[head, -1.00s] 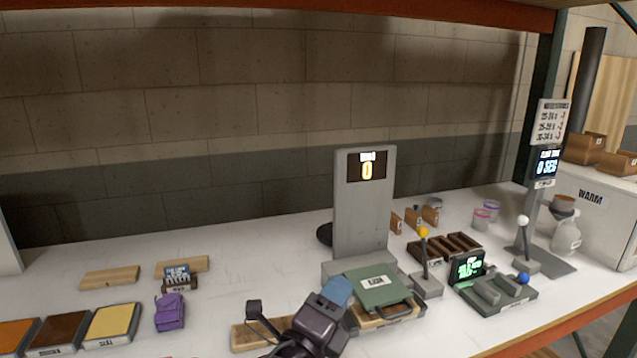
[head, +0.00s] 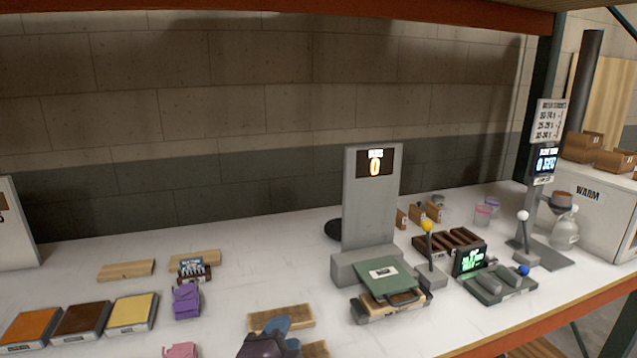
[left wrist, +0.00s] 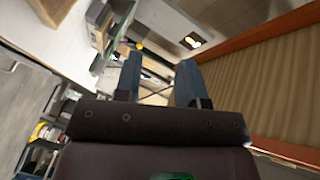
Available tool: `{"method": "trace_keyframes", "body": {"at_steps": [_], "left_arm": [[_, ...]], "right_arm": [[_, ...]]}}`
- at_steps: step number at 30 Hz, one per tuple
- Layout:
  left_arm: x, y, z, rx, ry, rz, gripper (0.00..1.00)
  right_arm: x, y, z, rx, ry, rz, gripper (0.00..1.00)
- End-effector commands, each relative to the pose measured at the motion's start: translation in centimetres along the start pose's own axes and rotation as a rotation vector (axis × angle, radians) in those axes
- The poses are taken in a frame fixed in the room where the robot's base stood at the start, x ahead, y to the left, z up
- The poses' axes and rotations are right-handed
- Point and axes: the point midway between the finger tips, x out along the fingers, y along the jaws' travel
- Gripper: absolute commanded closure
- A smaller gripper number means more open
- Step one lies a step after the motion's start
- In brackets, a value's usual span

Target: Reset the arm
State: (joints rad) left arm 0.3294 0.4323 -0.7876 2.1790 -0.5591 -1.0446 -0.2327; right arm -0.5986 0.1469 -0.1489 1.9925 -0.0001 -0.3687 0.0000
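My left gripper (head: 272,336) shows at the bottom edge of the head view, dark with blue fingertips, low and close to me, by a wooden board. In the left wrist view my left gripper (left wrist: 158,80) has its two blue fingers well apart with nothing between them. It is open and empty. The wrist view is tilted, with the shelf scene beyond the fingers. My right gripper is in neither view.
A wooden board (head: 281,318) and a green-lidded box (head: 388,277) lie near the gripper. A grey display stand (head: 370,200), yellow-knobbed lever (head: 428,240) and purple item (head: 186,301) stand on the white counter (head: 230,255). An orange beam (head: 560,325) edges the front right.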

Motion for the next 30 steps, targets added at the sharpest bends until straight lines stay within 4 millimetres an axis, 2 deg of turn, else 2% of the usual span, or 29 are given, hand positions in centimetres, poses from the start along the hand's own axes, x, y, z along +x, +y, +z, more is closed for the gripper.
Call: {"method": "trace_keyframes", "body": {"at_steps": [1, 8, 14, 18, 24, 30], "left_arm": [[-0.8, 0.9, 1.6, -0.08, -0.06, 0.043, 0.63], [-5.2, 4.6, 8.8, -0.402, -0.33, 0.206, 0.63], [-10.9, 8.1, 14.5, -0.66, -0.579, 0.327, 0.63], [-15.7, 10.3, 17.8, -0.822, -0.753, 0.395, 0.63], [-21.2, 12.4, 20.5, -0.973, -0.932, 0.454, 0.63], [-25.6, 13.6, 22.0, -1.075, -1.064, 0.487, 0.63]], "right_arm": [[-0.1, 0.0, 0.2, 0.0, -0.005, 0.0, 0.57], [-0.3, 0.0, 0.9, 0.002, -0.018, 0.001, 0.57], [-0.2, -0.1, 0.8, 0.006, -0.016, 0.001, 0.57], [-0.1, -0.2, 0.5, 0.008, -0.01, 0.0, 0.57], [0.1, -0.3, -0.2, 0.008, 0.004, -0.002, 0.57], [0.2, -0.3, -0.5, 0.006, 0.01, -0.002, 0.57]]}}
